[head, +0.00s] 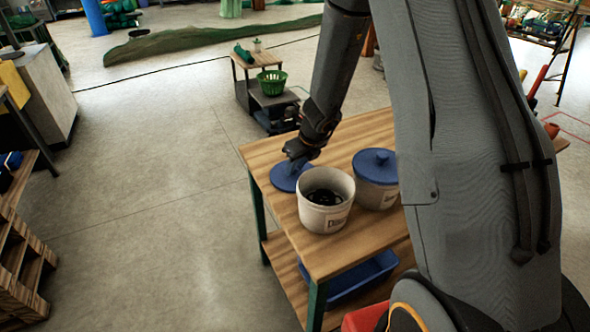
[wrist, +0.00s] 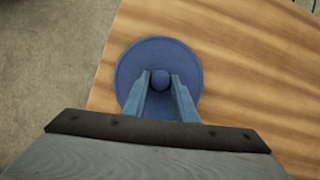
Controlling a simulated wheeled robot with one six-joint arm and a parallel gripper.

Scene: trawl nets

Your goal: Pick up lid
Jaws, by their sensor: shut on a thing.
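The blue round lid (head: 282,178) lies at the far left corner of the wooden table, beside an open white bucket (head: 325,200) with dark contents. In the wrist view the lid (wrist: 131,77) has a round knob at its centre. My gripper (head: 294,163) is over the lid; in the wrist view its blue fingers (wrist: 160,82) are shut on the knob from both sides. Whether the lid touches the table or is slightly above it, I cannot tell. A second bucket (head: 372,193) wears a similar blue lid (head: 375,160).
The wooden table (head: 292,236) has bare room in front of the open bucket. A blue tray (head: 362,276) is on its lower shelf. A small stand with a green basket (head: 271,82) is behind it. Open floor (head: 160,180) lies to the left.

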